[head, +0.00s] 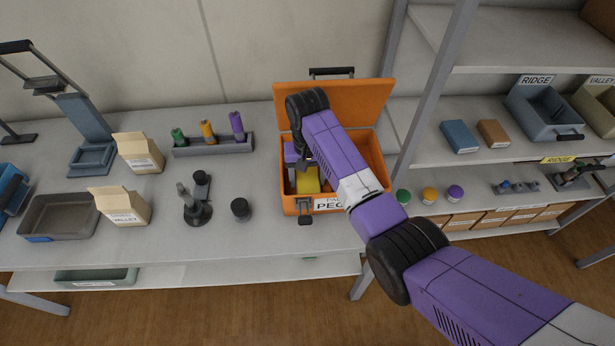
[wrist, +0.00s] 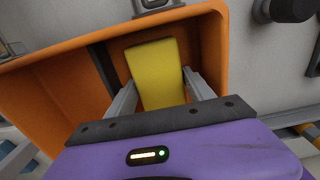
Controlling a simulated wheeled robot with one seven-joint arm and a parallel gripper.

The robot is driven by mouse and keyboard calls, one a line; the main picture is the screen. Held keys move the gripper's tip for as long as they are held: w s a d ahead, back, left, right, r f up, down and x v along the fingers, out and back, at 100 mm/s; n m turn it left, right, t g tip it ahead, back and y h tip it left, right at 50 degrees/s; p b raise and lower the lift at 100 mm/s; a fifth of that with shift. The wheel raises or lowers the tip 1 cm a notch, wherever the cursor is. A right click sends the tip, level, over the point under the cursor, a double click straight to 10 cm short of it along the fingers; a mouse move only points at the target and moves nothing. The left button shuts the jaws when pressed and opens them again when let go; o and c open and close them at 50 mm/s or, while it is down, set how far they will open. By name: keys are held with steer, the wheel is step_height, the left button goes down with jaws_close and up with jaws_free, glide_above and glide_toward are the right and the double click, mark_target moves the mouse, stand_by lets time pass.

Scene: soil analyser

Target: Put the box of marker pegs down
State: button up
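The box of marker pegs appears to be the yellow box (head: 307,182), inside the left part of an open orange case (head: 372,160) with a label that partly reads PEG. My gripper (head: 307,172) reaches down into the case. In the wrist view the gripper (wrist: 160,85) has one finger against each side of the yellow box (wrist: 155,62), with no clear gap. The box lies within the walls of the orange case (wrist: 50,85), beside a dark divider (wrist: 102,68). Whether its underside touches the case floor is hidden.
The case stands on a grey bench (head: 260,240), its lid raised behind. A rack of coloured pegs (head: 215,147), a black stand (head: 197,212) and cardboard boxes (head: 122,206) are to the left. Shelves with bins (head: 543,115) are to the right. The bench front is clear.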

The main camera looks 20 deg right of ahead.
mark_target(307, 177)
steer(key=shift+o, duration=1.3)
steer(key=shift+r, duration=0.1)
step_height(307, 177, up, 12)
steer(key=p, duration=0.1)
steer(key=shift+p, duration=0.35)
